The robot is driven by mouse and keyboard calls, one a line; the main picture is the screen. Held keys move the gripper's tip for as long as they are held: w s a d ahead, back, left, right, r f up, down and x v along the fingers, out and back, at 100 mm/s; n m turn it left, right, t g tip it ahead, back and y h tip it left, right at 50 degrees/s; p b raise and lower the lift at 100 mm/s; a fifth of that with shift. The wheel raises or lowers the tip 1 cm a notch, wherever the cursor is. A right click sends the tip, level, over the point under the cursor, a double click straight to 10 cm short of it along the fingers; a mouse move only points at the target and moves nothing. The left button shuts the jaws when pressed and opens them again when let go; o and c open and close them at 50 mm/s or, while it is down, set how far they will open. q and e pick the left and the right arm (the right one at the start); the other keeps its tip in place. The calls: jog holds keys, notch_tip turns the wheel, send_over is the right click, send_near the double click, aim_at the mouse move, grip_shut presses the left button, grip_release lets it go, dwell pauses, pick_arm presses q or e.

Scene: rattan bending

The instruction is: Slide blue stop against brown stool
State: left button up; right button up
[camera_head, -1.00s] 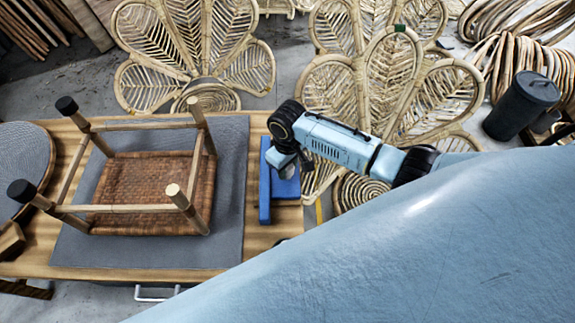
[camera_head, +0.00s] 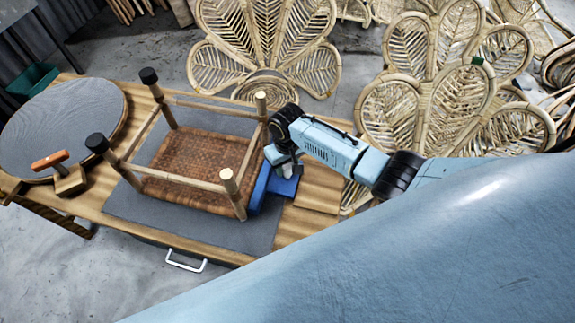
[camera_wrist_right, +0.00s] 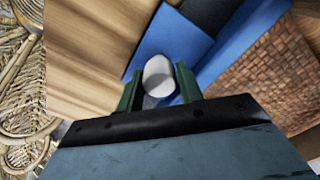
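The brown stool (camera_head: 195,168) lies upside down on the work table, its woven seat down and its legs up, two of them with black caps. The blue stop (camera_head: 258,192) lies along the right side of the seat. In the wrist view the stop's long bar (camera_wrist_right: 235,42) runs beside the woven seat (camera_wrist_right: 280,72), touching or almost touching it. My right gripper (camera_head: 284,164) is over the stop. Its green fingers (camera_wrist_right: 158,88) close on both sides of the stop's pale knob (camera_wrist_right: 158,72). My left gripper is not in view.
A grey mat (camera_head: 200,232) lies under the stool. A round grey-topped piece (camera_head: 60,125) and a wooden block with an orange handle (camera_head: 68,178) are at the left. Rattan chair backs (camera_head: 440,100) stand behind.

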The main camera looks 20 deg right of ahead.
jog(key=o, duration=0.4)
notch_tip(320, 180, up, 13)
jog(key=shift+r+p, duration=0.2)
jog(key=shift+p, duration=0.95)
jog(key=shift+f, duration=0.1)
